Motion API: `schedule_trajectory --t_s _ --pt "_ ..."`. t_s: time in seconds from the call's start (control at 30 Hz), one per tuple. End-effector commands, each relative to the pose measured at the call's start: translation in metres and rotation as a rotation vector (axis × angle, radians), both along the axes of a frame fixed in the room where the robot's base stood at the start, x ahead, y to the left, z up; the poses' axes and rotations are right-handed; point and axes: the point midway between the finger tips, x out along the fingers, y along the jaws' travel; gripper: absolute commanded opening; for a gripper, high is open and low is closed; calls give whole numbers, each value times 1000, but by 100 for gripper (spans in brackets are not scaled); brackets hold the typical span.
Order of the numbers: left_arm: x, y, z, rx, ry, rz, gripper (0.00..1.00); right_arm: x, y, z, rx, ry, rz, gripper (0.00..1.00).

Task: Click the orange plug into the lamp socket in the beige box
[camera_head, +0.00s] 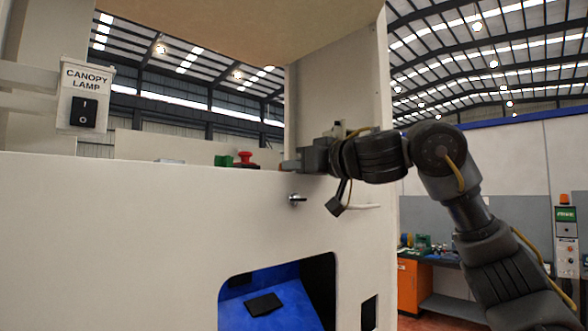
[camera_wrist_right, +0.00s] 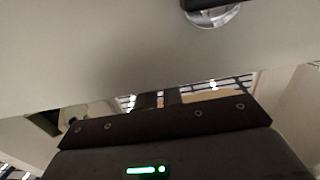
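The beige box (camera_head: 150,230) fills the left and middle of the head view. My right gripper (camera_head: 292,166) is at the box's upper ledge, pointing left, near a red knob. Its fingertips are small and partly hidden, so I cannot tell whether they are apart or hold anything. A small reddish patch shows at its tip, too small to identify. In the right wrist view a pale surface and my dark gripper housing show, without clear fingertips. I cannot make out the orange plug or the lamp socket. My left gripper is out of view.
A CANOPY LAMP switch (camera_head: 83,112) is at the upper left. A red mushroom knob (camera_head: 245,158) and a green part (camera_head: 223,161) stand on the ledge. A small latch (camera_head: 297,200) is on the front, above a blue-lined opening (camera_head: 285,290). A canopy (camera_head: 240,30) hangs overhead.

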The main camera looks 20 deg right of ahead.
Motion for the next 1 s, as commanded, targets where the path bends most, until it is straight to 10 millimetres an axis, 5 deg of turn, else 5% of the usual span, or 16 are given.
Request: schedule_trajectory --t_s 1.0 --pt "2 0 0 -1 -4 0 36 0 0 30 0 -1 0 0"
